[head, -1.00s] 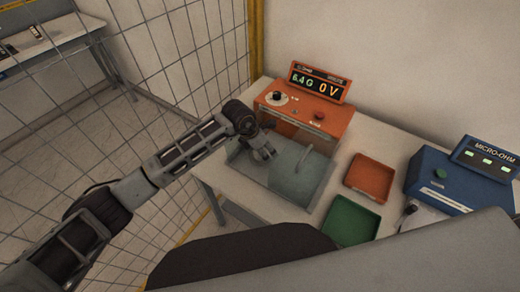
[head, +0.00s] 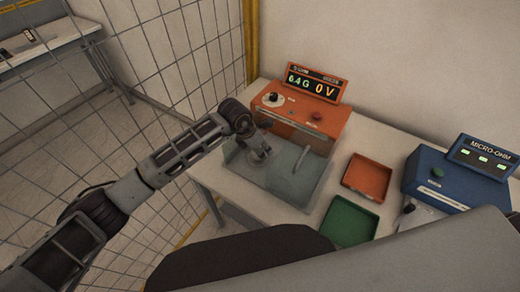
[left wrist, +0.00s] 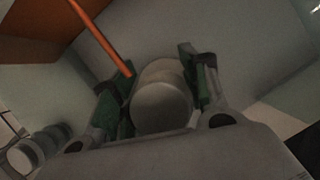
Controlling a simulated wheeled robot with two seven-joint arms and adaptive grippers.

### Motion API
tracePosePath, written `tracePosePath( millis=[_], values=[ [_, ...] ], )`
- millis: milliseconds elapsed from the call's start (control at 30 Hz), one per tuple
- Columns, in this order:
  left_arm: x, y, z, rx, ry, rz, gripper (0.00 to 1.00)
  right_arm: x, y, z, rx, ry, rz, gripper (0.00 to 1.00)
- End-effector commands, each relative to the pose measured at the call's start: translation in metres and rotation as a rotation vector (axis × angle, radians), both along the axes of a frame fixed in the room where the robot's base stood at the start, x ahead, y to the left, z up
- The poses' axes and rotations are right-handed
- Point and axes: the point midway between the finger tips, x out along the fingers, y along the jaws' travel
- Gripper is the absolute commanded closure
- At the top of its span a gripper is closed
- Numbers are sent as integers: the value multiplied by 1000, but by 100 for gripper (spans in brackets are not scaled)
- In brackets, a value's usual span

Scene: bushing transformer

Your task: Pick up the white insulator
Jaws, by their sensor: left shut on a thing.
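The white insulator (left wrist: 162,103) shows in the left wrist view as a pale rounded cylinder, end towards the camera. It sits between the two green-padded fingers of my left gripper (left wrist: 160,80), which is shut on it. In the head view my left gripper (head: 261,154) points down at the clear-walled test box in front of the orange tester (head: 301,122). The insulator is too small to make out clearly there. My right gripper is not in view.
An orange rod (left wrist: 98,38) runs close to one finger in the left wrist view. Another pale round part (left wrist: 25,158) shows at lower left. Right of the box are an orange tray (head: 368,176), a green tray (head: 349,222) and a blue micro-ohm meter (head: 452,184). A wire fence (head: 150,70) stands left.

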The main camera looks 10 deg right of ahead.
Motion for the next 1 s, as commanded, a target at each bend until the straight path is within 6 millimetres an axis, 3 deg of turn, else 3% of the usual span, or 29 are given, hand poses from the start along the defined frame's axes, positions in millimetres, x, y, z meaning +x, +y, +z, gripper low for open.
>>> tracePosePath(
  millis=[600,1000],
  values=[
    [1,0,77,-1,-4,0,90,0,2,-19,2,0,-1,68],
    [0,0,92,0,-2,-1,90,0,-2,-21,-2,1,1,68]
  ],
)
